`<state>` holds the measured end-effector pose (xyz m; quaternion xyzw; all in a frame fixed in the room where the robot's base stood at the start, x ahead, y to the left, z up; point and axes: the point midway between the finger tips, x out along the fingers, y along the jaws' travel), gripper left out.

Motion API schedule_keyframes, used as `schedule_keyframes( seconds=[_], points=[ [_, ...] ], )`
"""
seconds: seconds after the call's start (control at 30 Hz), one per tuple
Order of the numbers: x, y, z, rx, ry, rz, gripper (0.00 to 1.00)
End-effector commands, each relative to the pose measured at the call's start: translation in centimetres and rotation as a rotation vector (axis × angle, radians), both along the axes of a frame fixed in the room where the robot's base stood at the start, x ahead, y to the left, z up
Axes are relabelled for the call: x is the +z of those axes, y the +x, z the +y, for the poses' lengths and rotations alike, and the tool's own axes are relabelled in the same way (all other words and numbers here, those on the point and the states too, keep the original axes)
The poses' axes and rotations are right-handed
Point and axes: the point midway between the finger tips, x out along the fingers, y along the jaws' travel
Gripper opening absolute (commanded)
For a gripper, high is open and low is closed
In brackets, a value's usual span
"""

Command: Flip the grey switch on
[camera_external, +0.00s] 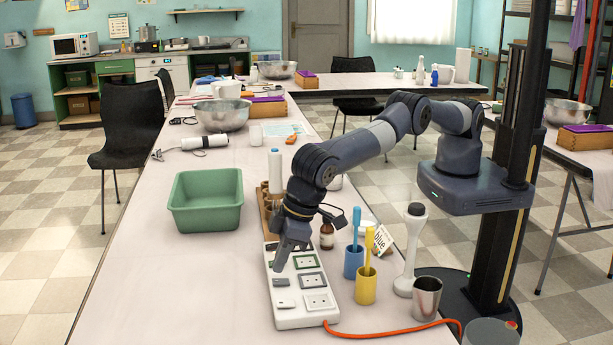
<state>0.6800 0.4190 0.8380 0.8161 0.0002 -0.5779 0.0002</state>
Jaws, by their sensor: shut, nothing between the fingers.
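A white power strip (322,315) lies on the near part of the long table. Along its right side are several sockets with coloured frames, one green-framed (306,261), one dark-framed (311,281) and one grey-framed (317,302). Small greyish rocker switches sit along its left side; two show clearly, a middle one (280,282) and a near one (286,303). Their on or off positions are too small to tell. My gripper (281,266) points down at the strip's far left part, shut and empty. It hides the switches there. I cannot tell whether its tips touch the strip.
A green tub (206,202) stands left of the strip. An orange cord (390,332) runs from the strip. The table's left front is clear.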

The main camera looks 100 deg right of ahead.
Motion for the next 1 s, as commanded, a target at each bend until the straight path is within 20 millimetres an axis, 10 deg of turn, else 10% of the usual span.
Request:
schedule_keyframes(
  seconds=[1.0],
  points=[
    [-2.9, 0.4, 0.0, -0.001, -0.002, 0.002, 0.00]
  ],
)
